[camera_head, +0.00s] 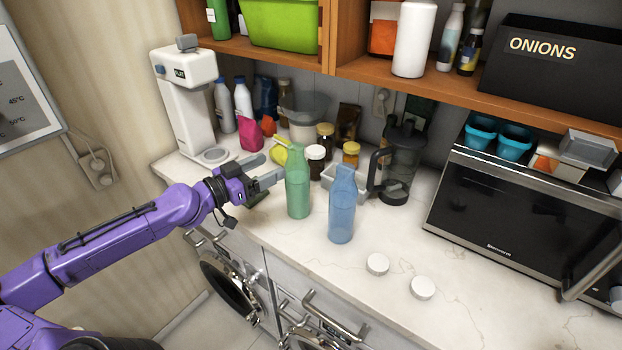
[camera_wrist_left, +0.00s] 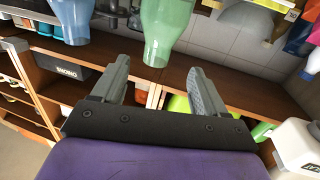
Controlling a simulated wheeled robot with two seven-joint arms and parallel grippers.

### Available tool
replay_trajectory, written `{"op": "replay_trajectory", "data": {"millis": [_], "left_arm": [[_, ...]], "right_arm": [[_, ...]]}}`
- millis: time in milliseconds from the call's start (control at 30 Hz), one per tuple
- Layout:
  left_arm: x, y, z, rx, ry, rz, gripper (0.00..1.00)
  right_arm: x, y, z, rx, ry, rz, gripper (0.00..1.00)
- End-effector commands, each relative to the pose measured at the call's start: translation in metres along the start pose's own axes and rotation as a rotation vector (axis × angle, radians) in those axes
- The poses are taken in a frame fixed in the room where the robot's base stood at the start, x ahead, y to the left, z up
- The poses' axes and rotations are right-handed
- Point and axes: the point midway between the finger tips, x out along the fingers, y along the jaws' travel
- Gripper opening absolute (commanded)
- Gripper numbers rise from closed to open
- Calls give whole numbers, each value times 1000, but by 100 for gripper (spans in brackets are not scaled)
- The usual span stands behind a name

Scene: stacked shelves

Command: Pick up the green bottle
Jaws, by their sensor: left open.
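The green bottle (camera_head: 298,192) stands upright near the front of the white marble counter, left of a blue bottle (camera_head: 341,208). My left gripper (camera_head: 274,167) is open and empty, just left of the green bottle at its upper part. In the left wrist view the picture is turned over, and the green bottle (camera_wrist_left: 165,30) hangs from the top edge, neck down. Its neck lies between and slightly beyond the two fingertips (camera_wrist_left: 158,64) without visible contact. The blue bottle (camera_wrist_left: 75,20) shows left of it there. My right gripper is out of view.
Several jars and a white tray (camera_head: 345,185) stand behind the bottles. A blender (camera_head: 400,165), two white lids (camera_head: 377,264) and a microwave (camera_head: 510,210) lie to the right. A white coffee machine (camera_head: 185,100) stands back left. A wooden shelf (camera_head: 450,95) overhangs the back.

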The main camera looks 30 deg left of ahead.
Motion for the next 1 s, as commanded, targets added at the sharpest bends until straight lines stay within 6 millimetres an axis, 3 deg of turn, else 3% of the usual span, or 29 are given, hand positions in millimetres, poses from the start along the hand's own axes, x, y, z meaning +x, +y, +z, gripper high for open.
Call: {"op": "replay_trajectory", "data": {"millis": [67,367,633,933,967,1000], "left_arm": [[1,-4,-5,20,11,-6,73],[51,-2,-3,23,11,-2,73],[94,1,6,25,8,-5,73],[102,-1,0,19,8,-8,73],[102,-1,0,19,8,-8,70],[102,-1,0,19,8,-8,57]], "right_arm": [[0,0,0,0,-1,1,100],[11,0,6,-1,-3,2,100],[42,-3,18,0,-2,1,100],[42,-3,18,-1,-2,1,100],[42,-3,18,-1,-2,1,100],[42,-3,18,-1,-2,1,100]]}}
